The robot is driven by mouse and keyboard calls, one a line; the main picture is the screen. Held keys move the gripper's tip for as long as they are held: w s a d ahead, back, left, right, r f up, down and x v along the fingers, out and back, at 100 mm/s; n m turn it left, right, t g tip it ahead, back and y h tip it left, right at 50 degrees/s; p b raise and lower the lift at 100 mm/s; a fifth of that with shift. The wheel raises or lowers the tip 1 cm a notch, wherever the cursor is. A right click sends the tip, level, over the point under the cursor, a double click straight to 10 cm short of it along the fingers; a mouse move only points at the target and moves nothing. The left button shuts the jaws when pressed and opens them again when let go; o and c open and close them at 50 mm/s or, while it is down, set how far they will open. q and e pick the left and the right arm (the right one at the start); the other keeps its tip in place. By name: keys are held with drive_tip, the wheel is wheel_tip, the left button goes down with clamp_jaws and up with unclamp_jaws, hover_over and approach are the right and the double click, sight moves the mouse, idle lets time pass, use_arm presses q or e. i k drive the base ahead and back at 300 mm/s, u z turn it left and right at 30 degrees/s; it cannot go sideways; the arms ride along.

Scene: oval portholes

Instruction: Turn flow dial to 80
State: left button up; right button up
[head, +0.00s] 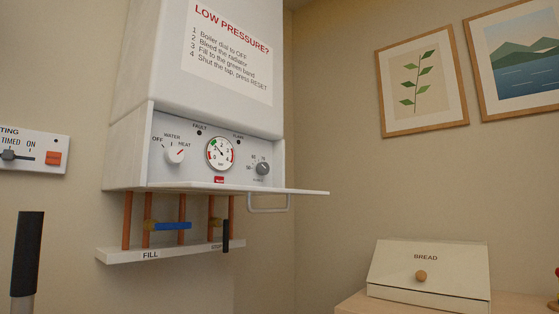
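The flow dial (263,168) is most likely the small grey knob at the right of the white boiler's control panel (200,153). Small numbers surround it, but they and its label are too small to read surely. I cannot tell its exact setting. A white boiler dial (174,156) marked OFF, WATER and HEAT sits at the panel's left. A round pressure gauge (220,153) is between them, with a red button (219,180) below. Neither of my grippers can be made out in the head view.
An open white flap (300,191) juts out below the panel. Copper pipes, a blue lever (172,226) and a black lever (226,236) are beneath. A black-topped upright handle (28,250) stands at left. A bread box (428,270) is at lower right.

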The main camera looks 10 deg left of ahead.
sight(263, 169)
drive_tip(key=z, duration=0.75)
drive_tip(key=k, duration=0.4)
drive_tip(key=u, duration=1.1)
